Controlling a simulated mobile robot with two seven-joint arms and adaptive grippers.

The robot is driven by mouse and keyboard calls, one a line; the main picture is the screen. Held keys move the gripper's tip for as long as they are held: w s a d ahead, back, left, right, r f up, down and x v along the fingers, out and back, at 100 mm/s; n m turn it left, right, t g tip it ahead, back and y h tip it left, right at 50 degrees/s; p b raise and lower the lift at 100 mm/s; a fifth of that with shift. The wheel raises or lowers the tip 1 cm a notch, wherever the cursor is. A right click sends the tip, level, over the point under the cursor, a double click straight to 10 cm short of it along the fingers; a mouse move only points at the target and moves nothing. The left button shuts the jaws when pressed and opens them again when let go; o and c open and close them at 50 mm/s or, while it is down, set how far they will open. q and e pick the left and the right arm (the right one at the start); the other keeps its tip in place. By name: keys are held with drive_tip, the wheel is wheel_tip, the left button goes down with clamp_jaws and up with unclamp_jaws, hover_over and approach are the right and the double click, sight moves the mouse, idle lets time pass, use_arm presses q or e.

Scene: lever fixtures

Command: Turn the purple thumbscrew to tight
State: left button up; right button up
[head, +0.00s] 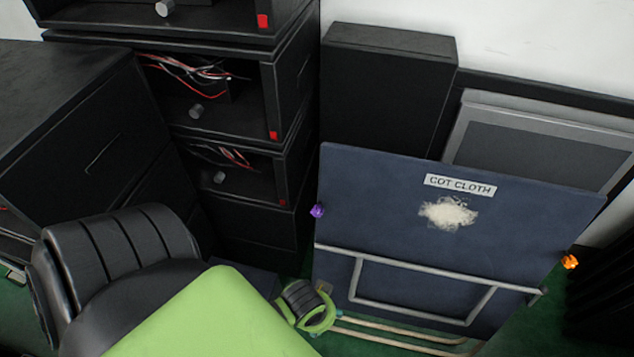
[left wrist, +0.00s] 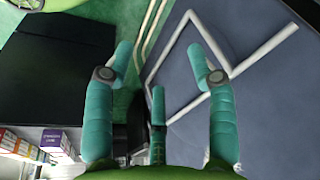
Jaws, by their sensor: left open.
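The purple thumbscrew (head: 317,211) sits on the left edge of the dark blue "COT CLOTH" panel (head: 390,200) in the head view. I cannot tell its turn position at this size. My left gripper (left wrist: 160,62) is open, with teal fingers apart and nothing between them. The left wrist view shows the blue panel (left wrist: 262,95) and its grey tube frame beyond the fingers, but no purple thumbscrew. In the head view my left wrist is low, below the thumbscrew and apart from it, and my green arm partly hides the hand. My right gripper is not in view.
An orange thumbscrew (head: 570,262) is on the panel's right edge. A grey tube frame (head: 425,265) crosses the panel's lower front. Black cabinets with wires (head: 225,165) stand left of the panel. A tall black box (head: 385,85) and a grey panel (head: 530,145) stand behind.

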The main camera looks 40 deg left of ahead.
use_arm(q)
drive_tip(key=w+v, duration=0.2)
drive_tip(key=v, duration=0.6)
wheel_tip(320, 180, up, 4)
drive_tip(key=n+t+y+p, duration=0.1)
drive_tip(key=n+p, duration=0.1)
drive_tip(key=n, duration=0.3)
hover_over(316, 210)
drive_tip(key=s, duration=0.2)
drive_tip(key=x, duration=0.6)
drive_tip(key=shift+d+f+b, duration=0.15)
drive_tip(key=shift+f+b, duration=0.2)
drive_tip(key=shift+b, duration=0.05)
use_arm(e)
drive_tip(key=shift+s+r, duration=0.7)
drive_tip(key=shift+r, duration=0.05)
use_arm(q)
drive_tip(key=c, duration=1.1)
